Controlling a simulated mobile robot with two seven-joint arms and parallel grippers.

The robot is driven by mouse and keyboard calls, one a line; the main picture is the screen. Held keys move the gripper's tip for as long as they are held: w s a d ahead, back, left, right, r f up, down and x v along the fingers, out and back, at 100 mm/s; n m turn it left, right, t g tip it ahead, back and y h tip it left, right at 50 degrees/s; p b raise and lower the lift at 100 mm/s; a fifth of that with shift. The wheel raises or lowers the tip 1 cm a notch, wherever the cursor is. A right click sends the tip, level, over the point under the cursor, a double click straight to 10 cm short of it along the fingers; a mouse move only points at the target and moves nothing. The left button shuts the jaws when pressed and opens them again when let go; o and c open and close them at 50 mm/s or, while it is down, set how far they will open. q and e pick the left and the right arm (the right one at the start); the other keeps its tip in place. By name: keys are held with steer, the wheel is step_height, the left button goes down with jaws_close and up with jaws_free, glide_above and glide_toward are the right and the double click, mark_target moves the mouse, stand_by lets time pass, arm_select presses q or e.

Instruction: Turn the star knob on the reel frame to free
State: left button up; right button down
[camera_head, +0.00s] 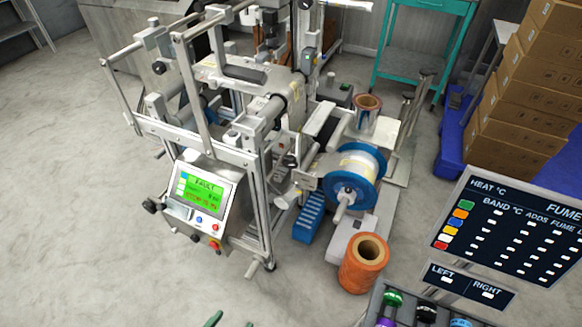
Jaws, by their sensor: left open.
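The reel frame is part of a grey metal machine (225,150). A reel with blue flanges (366,190) and pale film (355,163) sits on its right side on a metal shaft. A dark knob (290,160) shows beside the reel, and another dark knob (150,205) sticks out at the left of the screen. I cannot tell which is the star knob or how it is set. My left gripper (231,321) shows only its green fingertips at the bottom edge. It is open, empty and well below the machine. My right gripper is not in view.
The panel screen (204,193) reads FAULT. An orange roll (363,263) stands in front of the reel, beside a blue rack (309,216). A dark sign (515,238) and a box of coloured rolls (415,310) fill the lower right. Floor at left is clear.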

arm_select(q)
steer(key=w+d+m+t+h+b, duration=0.15)
steer(key=w+b, duration=0.25)
steer(key=w, duration=0.4)
steer(key=w+d+t+h+b, duration=0.1)
steer(key=w+d+t+b, duration=0.25)
steer(key=w, duration=0.45)
steer(key=m+t+h+b, duration=0.3)
steer(key=t+h+b, duration=0.1)
steer(key=b, duration=0.8)
glide_toward(289, 165)
steer(key=x, duration=0.3)
steer(key=shift+r+y, duration=0.2)
steer(key=shift+y, duration=0.05)
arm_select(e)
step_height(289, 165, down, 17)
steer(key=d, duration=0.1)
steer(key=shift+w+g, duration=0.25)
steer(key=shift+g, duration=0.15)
arm_select(q)
steer(key=b+x, duration=0.1)
steer(key=x, duration=0.6)
steer(key=shift+w+d, duration=0.2)
steer(key=shift+w, duration=0.15)
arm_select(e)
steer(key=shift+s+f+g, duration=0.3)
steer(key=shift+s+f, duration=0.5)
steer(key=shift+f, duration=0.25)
